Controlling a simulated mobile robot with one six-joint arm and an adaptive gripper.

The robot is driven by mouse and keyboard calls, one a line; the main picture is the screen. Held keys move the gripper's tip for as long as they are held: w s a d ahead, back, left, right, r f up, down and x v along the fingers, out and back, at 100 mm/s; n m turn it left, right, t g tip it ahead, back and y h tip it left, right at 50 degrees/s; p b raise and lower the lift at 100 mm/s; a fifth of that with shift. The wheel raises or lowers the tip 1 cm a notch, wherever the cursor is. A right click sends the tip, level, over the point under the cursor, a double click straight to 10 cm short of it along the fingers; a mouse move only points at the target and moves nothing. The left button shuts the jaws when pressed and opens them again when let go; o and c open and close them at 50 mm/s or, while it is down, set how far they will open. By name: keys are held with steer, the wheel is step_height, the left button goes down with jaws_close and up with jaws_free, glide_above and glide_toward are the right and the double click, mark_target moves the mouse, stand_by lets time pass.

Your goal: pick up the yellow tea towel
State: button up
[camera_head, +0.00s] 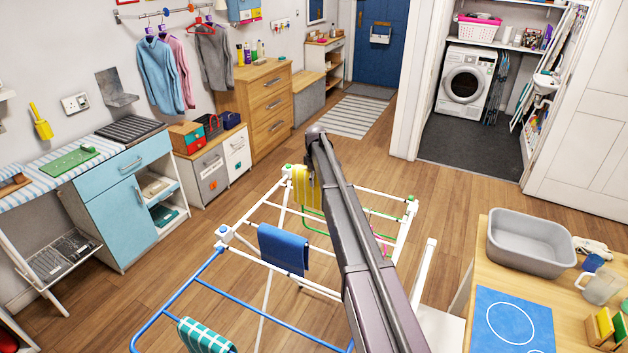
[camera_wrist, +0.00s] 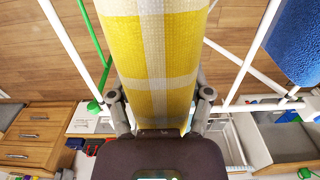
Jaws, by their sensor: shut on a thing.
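The yellow tea towel, checked with white bands, hangs near the far left corner of the drying rack (camera_head: 308,291) in the head view (camera_head: 303,189). In the wrist view the towel (camera_wrist: 158,50) fills the upper middle and runs down between the two fingers. My gripper (camera_wrist: 160,97) is shut on it. In the head view my arm hides the gripper and part of the towel. I cannot tell whether the towel still touches a rail.
A blue towel (camera_head: 283,249) and a green checked towel (camera_head: 205,337) hang on the rack's nearer rails. A wooden table with a grey basin (camera_head: 530,240) stands at the right. Wooden drawers (camera_head: 262,105) line the left wall. The floor beyond the rack is clear.

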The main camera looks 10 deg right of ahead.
steer(key=shift+r+p, duration=3.55)
steer(key=shift+r, duration=0.6)
steer(key=shift+r+p, duration=0.5)
steer(key=shift+p, duration=0.15)
steer(key=shift+f, duration=0.1)
